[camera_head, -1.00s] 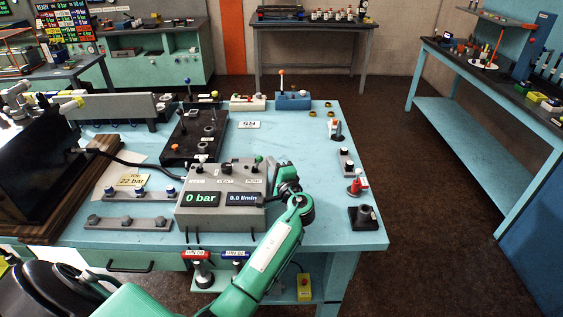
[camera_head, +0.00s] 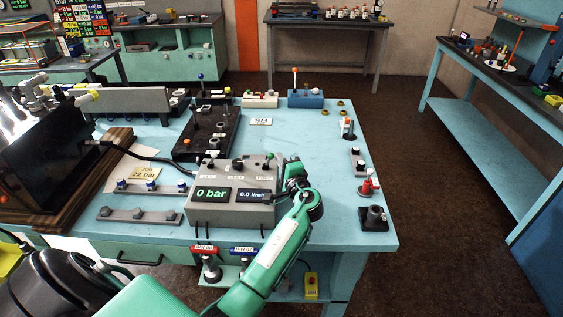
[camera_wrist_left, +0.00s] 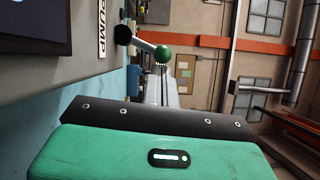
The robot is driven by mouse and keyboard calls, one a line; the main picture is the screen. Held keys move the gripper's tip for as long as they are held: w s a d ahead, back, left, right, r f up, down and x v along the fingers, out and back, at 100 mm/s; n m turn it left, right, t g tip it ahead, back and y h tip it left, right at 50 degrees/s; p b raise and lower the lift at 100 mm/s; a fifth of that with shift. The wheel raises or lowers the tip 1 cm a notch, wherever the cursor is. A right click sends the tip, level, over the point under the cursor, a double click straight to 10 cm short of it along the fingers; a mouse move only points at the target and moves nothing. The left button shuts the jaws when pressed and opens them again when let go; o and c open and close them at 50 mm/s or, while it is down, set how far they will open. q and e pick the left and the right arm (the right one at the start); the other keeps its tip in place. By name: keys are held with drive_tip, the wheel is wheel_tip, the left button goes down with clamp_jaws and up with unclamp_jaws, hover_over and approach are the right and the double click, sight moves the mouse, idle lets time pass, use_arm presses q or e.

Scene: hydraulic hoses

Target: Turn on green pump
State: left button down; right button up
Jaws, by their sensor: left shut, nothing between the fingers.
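The pump switch is a short lever with a green ball tip (camera_head: 271,156) on the right part of the grey control box (camera_head: 233,215). The box displays read 0 bar and 0.0 l/min. In the left wrist view the green ball (camera_wrist_left: 163,54) sits on a metal stem from a black base, beside the PUMP label (camera_wrist_left: 101,28). My left gripper (camera_head: 291,168) is shut and empty, just right of the lever. The wrist view shows a gap between the ball and the green and black gripper body; the fingertips are not clear. My right gripper is not in view.
The box stands on a light blue table (camera_head: 315,220). A black valve block (camera_head: 207,135) is behind it, and a sign reading 22 bar (camera_head: 143,174) is to its left. Small fittings and a red-topped part (camera_head: 369,184) line the right edge. The table right of the box is mostly clear.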

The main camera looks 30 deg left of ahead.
use_arm(q)
drive_tip(key=shift+a+r+n, duration=0.15)
drive_tip(key=shift+r+n, duration=0.05)
drive_tip(key=shift+n, duration=0.2)
drive_tip(key=shift+s+a+r+n+g+h, duration=0.15)
drive_tip(key=shift+s+a+r+n+h, duration=0.1)
drive_tip(key=shift+n, duration=0.25)
drive_tip(key=shift+s+a+r+n+g+h, duration=0.15)
drive_tip(key=shift+r+n+h, duration=0.1)
drive_tip(key=shift+n, duration=0.25)
drive_tip(key=shift+s+a+r+n+h, duration=0.15)
drive_tip(key=shift+a+n+h, duration=0.15)
drive_tip(key=shift+n, duration=0.2)
drive_tip(key=shift+s+a+r+n+h, duration=0.15)
drive_tip(key=shift+a+n+h, duration=0.1)
drive_tip(key=shift+n, duration=0.25)
drive_tip(key=shift+s+a+r+n+h, duration=0.1)
drive_tip(key=shift+s+a+n+h, duration=0.15)
drive_tip(key=shift+a+n, duration=0.2)
drive_tip(key=shift+w, duration=0.1)
